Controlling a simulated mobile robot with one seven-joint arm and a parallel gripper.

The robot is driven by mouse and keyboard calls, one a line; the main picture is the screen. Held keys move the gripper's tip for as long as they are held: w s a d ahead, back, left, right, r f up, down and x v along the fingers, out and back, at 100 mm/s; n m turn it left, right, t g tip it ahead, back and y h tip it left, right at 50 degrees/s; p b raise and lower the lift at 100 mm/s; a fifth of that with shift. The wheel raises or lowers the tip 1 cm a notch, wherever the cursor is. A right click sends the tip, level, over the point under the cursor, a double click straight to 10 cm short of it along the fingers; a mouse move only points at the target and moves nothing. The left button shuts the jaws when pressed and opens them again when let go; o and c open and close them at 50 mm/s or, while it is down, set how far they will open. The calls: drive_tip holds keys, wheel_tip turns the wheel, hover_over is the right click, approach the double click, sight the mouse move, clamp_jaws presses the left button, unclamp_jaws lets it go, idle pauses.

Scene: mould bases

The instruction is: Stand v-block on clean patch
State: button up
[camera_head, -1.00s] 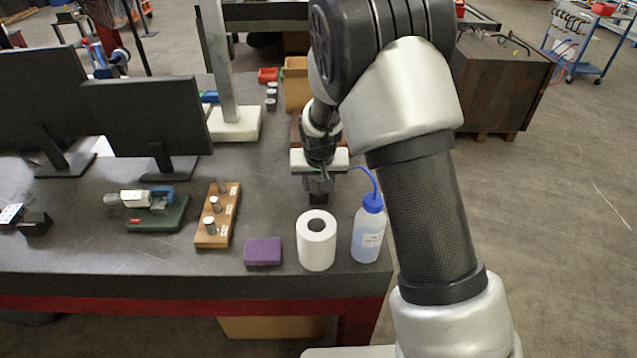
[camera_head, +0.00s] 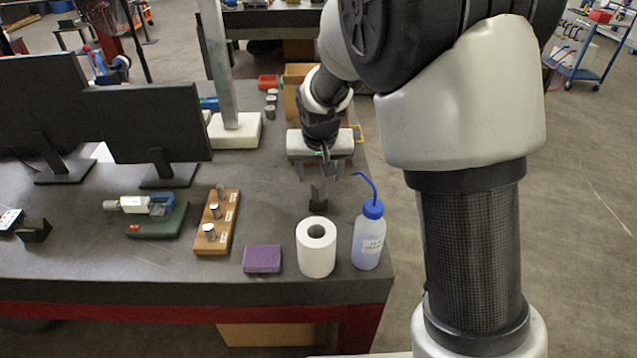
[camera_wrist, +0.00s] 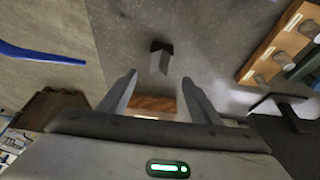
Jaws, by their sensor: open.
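A small dark v-block (camera_head: 318,201) stands on the grey bench top, behind the white paper roll. It also shows in the wrist view (camera_wrist: 161,56), ahead of the fingertips and apart from them. My gripper (camera_head: 321,175) is open and empty, above and behind the v-block. Both fingers show spread apart in the wrist view (camera_wrist: 160,78). Another dark notched block (camera_head: 34,230) sits at the far left of the bench. I cannot make out the outline of a clean patch on the bench surface.
The paper roll (camera_head: 316,248), a blue-capped wash bottle (camera_head: 368,240) and a purple block (camera_head: 262,259) stand near the front edge. A wooden pin rack (camera_head: 217,222) and a micrometer on a green base (camera_head: 157,219) are to the left. Bench between rack and v-block is clear.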

drive_tip(key=s+d+r, duration=0.4)
drive_tip(key=s+r, duration=0.3)
drive_tip(key=s+d+r, duration=0.4)
drive_tip(key=s+r, duration=0.4)
drive_tip(key=s+d+r+t, duration=0.1)
drive_tip(key=s+d, duration=0.3)
drive_tip(key=s, duration=0.9)
drive_tip(key=shift+s, duration=0.2)
drive_tip(key=shift+r, duration=0.15)
